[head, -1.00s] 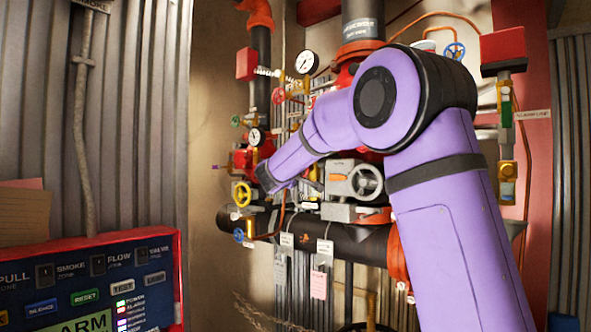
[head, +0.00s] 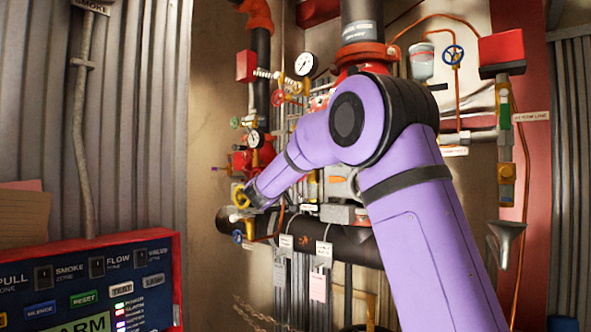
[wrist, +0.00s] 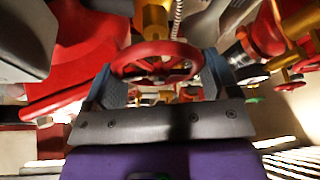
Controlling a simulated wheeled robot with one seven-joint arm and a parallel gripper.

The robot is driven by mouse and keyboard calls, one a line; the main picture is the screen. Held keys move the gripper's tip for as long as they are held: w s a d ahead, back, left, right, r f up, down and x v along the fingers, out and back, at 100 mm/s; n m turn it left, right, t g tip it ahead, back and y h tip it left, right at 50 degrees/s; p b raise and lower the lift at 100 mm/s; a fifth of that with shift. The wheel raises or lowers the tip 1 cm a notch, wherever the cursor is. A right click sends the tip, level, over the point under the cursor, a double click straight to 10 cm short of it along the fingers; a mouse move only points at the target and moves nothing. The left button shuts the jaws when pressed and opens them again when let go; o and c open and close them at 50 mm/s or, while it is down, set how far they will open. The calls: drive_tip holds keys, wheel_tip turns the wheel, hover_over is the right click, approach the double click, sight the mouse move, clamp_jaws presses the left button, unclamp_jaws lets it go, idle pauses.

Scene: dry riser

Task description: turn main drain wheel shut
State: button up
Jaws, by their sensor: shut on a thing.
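A red handwheel (wrist: 157,62) on a brass-coloured stem sits between the two fingers of my gripper (wrist: 158,85) in the wrist view. My gripper is shut on this wheel, with a finger at each side of its rim. In the head view my gripper (head: 252,196) is at the left part of the pipework, beside a yellow handwheel (head: 239,195), which it partly overlaps. I cannot make out the red wheel there; no label naming the main drain is readable.
A blue handwheel (head: 238,237) is just below. Gauges (head: 305,64) and a small red wheel (head: 278,97) stand above. A black horizontal pipe (head: 340,238) with hanging tags runs below. The alarm panel (head: 90,285) fills the lower left. Another red wheel (wrist: 290,80) is to the right in the wrist view.

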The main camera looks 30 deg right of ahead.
drive_tip(key=shift+f+m+g+h, duration=0.1)
drive_tip(key=shift+m+g+h, duration=0.35)
drive_tip(key=shift+m, duration=0.85)
drive_tip(key=o, duration=0.8)
drive_tip(key=v, duration=1)
drive_tip(key=shift+s+a, duration=0.15)
drive_tip(key=shift+a, duration=0.2)
